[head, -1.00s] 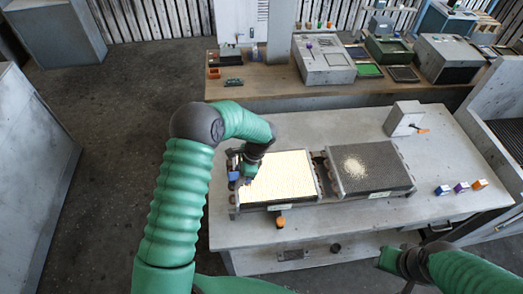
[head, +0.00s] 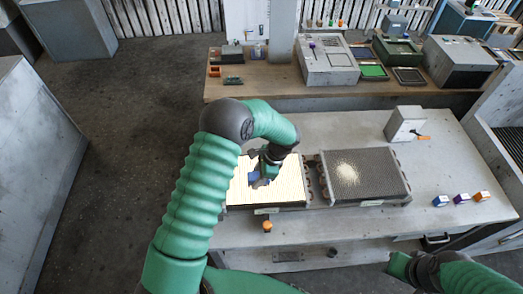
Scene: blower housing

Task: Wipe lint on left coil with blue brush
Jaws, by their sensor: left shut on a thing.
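The left coil (head: 285,190) is a flat panel with a bright, glowing cream top; no separate lint patch can be made out on it. My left gripper (head: 259,178) is over its upper middle, shut on the blue brush (head: 257,182), of which only a small blue part shows. I cannot tell if the brush touches the coil. The right coil (head: 385,182) is dark grey with a pale lint patch (head: 347,173) on its left half. My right gripper (head: 398,265) is at the lower right, in front of the bench; its fingers are not clear.
Both coils sit on a grey bench (head: 330,226). Blue, purple and orange blocks (head: 461,198) stand at its right edge. A grey box with an orange lever (head: 404,124) is behind. An orange knob (head: 267,226) is in front of the left coil. The bench's right middle is clear.

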